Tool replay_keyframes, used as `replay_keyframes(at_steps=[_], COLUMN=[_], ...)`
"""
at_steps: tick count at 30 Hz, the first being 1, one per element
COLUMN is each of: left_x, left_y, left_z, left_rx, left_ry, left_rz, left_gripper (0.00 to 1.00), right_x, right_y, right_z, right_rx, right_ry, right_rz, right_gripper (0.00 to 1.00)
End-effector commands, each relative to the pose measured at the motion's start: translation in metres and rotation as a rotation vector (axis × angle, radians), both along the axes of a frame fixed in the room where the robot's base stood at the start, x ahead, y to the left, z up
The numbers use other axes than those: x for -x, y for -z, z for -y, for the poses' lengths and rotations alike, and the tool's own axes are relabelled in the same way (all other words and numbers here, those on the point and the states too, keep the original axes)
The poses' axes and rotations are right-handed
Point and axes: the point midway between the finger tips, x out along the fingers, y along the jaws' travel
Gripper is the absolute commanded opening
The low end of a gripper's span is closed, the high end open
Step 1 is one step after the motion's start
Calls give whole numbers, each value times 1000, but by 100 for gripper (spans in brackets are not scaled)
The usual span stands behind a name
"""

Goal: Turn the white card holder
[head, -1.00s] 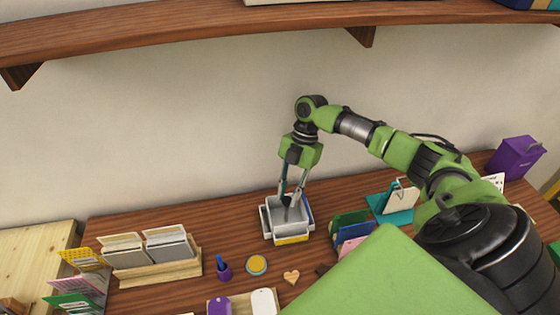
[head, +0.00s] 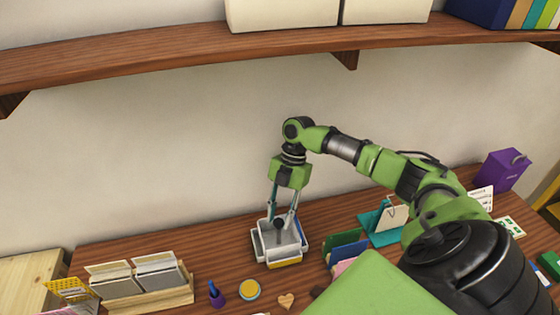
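A shallow white tray (head: 262,249) stands on the desk below my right gripper, with a yellow front edge and a blue part at its right side. I cannot tell whether it is the white card holder. A dark round knob (head: 279,224) sits over the tray. My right gripper (head: 280,226) points down, its two fingers apart on either side of the knob; contact is unclear. A teal stand (head: 378,234) to the right holds a white card (head: 394,217). My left gripper is out of view.
A wooden rack (head: 178,298) with grey-and-cream cards stands at the left. A purple cup with a blue pen (head: 216,296), a yellow round pad (head: 249,289) and a wooden heart (head: 286,300) lie in front. A shelf (head: 200,54) crosses above.

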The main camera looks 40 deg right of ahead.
Motion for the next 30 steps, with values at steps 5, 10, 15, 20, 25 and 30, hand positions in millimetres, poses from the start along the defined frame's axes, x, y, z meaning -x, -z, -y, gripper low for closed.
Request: replay_keyframes(at_steps=[5, 10, 15, 20, 25, 30], left_x=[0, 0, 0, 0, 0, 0], left_y=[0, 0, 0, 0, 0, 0], left_z=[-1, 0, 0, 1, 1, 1], left_rx=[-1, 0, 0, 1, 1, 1], left_ry=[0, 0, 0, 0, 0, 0], left_rz=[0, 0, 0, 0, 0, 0], left_gripper=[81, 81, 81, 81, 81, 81], right_x=[-3, -7, -9, -10, -10, -10], right_y=[-15, -43, -63, -69, -69, -69], right_z=[6, 17, 25, 27, 27, 27], right_rx=[1, 0, 0, 0, 0, 0], right_ry=[1, 1, 0, 0, 0, 0], right_rz=[3, 3, 2, 1, 1, 1], right_gripper=[29, 29, 29, 29, 29, 29])
